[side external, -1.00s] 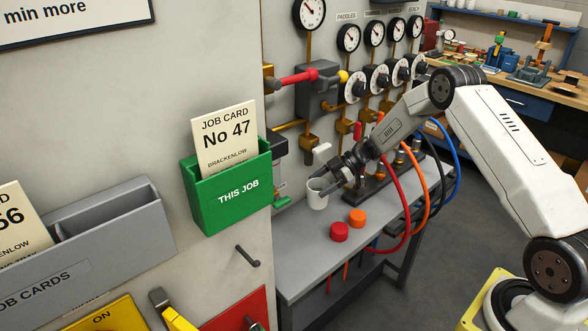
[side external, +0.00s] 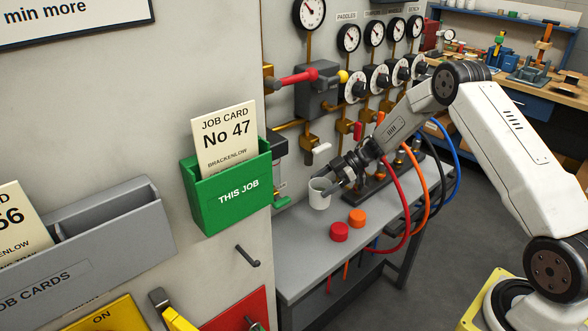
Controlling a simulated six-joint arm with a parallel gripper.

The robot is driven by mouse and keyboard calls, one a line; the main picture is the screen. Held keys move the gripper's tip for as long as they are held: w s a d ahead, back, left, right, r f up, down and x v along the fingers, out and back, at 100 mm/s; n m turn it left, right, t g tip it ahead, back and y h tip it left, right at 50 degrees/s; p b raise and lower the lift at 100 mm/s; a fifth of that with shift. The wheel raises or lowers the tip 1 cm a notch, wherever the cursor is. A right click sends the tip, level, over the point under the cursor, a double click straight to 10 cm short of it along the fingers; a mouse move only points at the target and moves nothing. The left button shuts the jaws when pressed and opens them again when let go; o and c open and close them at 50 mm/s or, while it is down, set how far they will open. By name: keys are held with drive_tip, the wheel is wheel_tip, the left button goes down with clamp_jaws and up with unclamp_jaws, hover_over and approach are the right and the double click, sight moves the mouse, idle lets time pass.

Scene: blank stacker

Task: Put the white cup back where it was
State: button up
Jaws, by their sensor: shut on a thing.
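The white cup (side external: 319,200) is upright at the back left of the grey bench, below a white-handled tap. My gripper (side external: 330,186) reaches in from the right and is shut on the cup near its rim. The fingers hide part of the cup's right side. I cannot tell whether the cup's base touches the bench top or is slightly above it.
A red cap (side external: 339,232) and an orange cap (side external: 358,218) stand on the grey bench (side external: 300,257) in front of the cup. A dark hose manifold with red, orange and blue hoses (side external: 443,150) is to the right. The bench's front left is clear.

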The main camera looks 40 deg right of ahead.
drive_tip(key=s+a+r, duration=0.2)
drive_tip(key=s+a, duration=0.5)
drive_tip(key=s, duration=0.4)
drive_tip(key=s+a+r, duration=0.3)
drive_tip(key=s+a, duration=0.4)
drive_tip(key=s, duration=0.4)
drive_tip(key=shift+a, duration=0.3)
drive_tip(key=shift+w, duration=0.15)
drive_tip(key=w+a+f, duration=0.2)
drive_tip(key=w+f, duration=0.7)
drive_tip(key=w, duration=0.4)
drive_tip(key=shift+f, duration=0.15)
drive_tip(key=shift+w, duration=0.15)
drive_tip(key=shift+w+a+f, duration=0.1)
drive_tip(key=shift+w+f, duration=0.1)
drive_tip(key=shift+f, duration=1.65)
